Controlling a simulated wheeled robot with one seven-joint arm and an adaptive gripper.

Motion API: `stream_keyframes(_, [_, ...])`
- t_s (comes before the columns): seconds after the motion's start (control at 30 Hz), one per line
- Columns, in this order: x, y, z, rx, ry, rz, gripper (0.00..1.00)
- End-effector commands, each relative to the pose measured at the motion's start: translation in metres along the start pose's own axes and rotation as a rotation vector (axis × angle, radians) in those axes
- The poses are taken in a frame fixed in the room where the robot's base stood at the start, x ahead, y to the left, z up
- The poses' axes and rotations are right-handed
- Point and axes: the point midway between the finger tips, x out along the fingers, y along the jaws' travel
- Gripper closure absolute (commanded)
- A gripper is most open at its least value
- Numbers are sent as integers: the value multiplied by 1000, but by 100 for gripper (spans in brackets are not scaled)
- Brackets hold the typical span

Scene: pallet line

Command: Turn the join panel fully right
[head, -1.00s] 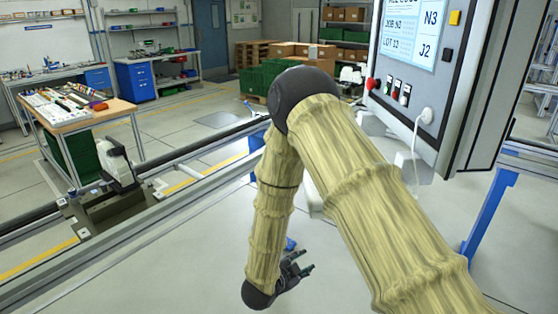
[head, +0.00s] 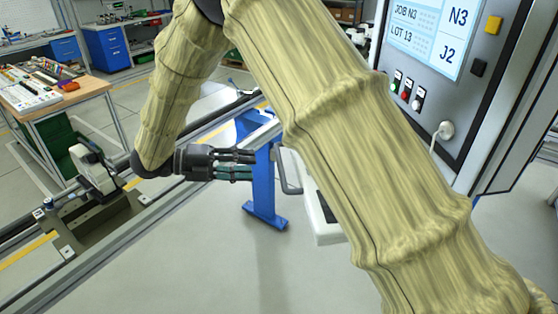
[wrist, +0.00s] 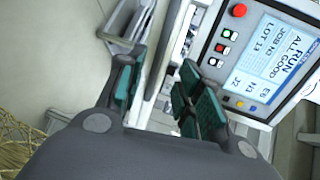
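The join panel (head: 425,40) is a grey cabinet at the upper right of the head view, with a lit screen reading JOB N3, LOT 13. Its screen and buttons also show at the upper right of the wrist view (wrist: 262,60). My gripper (head: 255,165) is left of and below the panel, pointing right. In the wrist view my gripper (wrist: 158,78) has its fingers apart, with no held thing visible between them. A grey looped bar (head: 287,172) lies just right of the fingertips in the head view, beside a white body (head: 325,231). My arm hides part of both and the panel's lower left.
A blue stand (head: 264,195) is behind the fingertips. A metal rail (head: 150,207) runs along the left, carrying a white device (head: 96,168). A cluttered workbench (head: 75,100) stands beyond it. A white plug (head: 444,130) with a cable sits on the panel's lower face.

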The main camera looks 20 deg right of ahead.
Motion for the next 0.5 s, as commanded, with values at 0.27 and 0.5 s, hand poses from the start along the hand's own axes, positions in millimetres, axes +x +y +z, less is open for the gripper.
stream_keyframes(0.27, [45,-4,0,-4,3,-1,65])
stream_keyframes(0.5, [79,-3,0,-3,1,0,65])
